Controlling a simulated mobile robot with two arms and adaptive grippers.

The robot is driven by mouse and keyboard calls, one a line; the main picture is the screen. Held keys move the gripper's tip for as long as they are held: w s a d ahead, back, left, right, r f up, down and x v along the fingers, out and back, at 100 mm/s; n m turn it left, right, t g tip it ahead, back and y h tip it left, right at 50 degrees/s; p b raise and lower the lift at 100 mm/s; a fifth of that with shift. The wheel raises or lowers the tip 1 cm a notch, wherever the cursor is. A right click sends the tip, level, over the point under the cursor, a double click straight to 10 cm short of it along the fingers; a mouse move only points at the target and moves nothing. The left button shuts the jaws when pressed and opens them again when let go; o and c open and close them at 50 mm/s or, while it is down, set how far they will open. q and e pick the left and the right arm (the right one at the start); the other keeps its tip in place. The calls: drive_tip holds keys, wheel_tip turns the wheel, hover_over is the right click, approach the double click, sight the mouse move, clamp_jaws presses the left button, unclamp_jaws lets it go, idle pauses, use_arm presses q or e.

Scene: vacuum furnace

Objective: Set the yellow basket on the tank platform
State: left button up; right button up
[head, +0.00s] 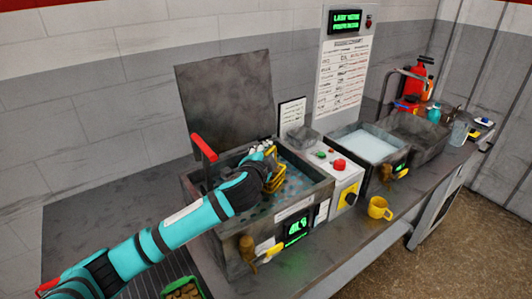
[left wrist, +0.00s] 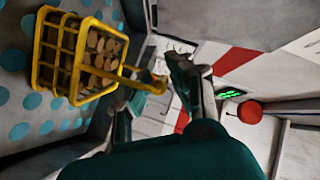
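The yellow basket (head: 275,181), an open wire frame holding brown round pieces, is inside the left tank. In the left wrist view the basket (left wrist: 44,62) is at the upper left, over the tank platform (left wrist: 18,98), a grey plate with teal dots. The platform (head: 292,197) also shows in the head view; I cannot tell whether the basket touches it. My left gripper (head: 263,151) is above the basket. In the left wrist view its fingers (left wrist: 152,95) look spread, with the end of the basket's handle between them. My right gripper is out of view.
The tank's raised lid (head: 225,95) and red lever (head: 204,147) stand behind and left of my arm. A control box (head: 332,180) with a red button adjoins it. A second tank (head: 366,147) and a yellow mug (head: 379,208) are to the right.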

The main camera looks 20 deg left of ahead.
use_arm(q)
drive_tip(key=shift+o, duration=1.4)
drive_tip(key=shift+r, duration=0.25)
drive_tip(key=shift+s, duration=0.35)
drive_tip(key=b+v, duration=0.2)
drive_tip(key=v, duration=0.9)
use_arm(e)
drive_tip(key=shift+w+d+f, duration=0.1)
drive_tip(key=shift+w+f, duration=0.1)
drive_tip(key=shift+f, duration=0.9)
use_arm(q)
drive_tip(key=shift+s, duration=0.15)
